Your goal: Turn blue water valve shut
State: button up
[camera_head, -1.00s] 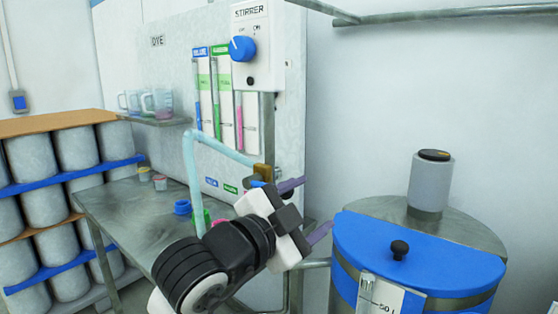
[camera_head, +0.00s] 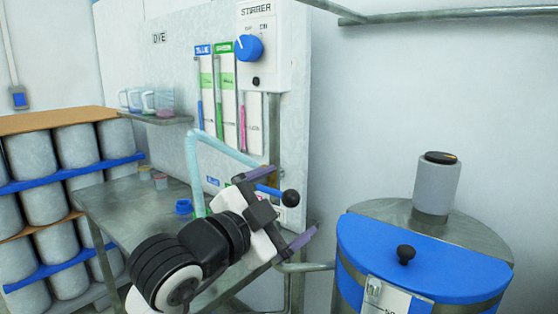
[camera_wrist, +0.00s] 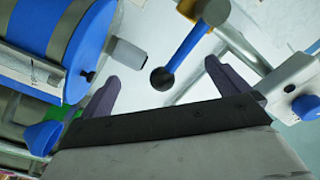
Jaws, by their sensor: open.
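The water valve is a blue lever (camera_head: 268,190) with a black ball end (camera_head: 290,198), on a pipe to the right of the dye panel. In the wrist view the blue lever (camera_wrist: 188,48) runs from a brass valve body (camera_wrist: 205,10) to its black ball (camera_wrist: 162,79). My gripper (camera_head: 275,208) is open, its two purple fingers spread near the lever. In the wrist view the ball lies between and beyond the fingertips of my gripper (camera_wrist: 160,75). I see no contact with the lever.
A drum with a blue lid (camera_head: 420,260) stands at the right, a grey cylinder (camera_head: 437,185) on top. A metal table (camera_head: 130,215) with small cups is at the left. The stirrer box (camera_head: 262,50) with its blue knob hangs above the valve.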

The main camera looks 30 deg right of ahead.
jog(key=v, duration=0.7)
jog(key=shift+a, duration=0.2)
jog(key=shift+s, duration=0.1)
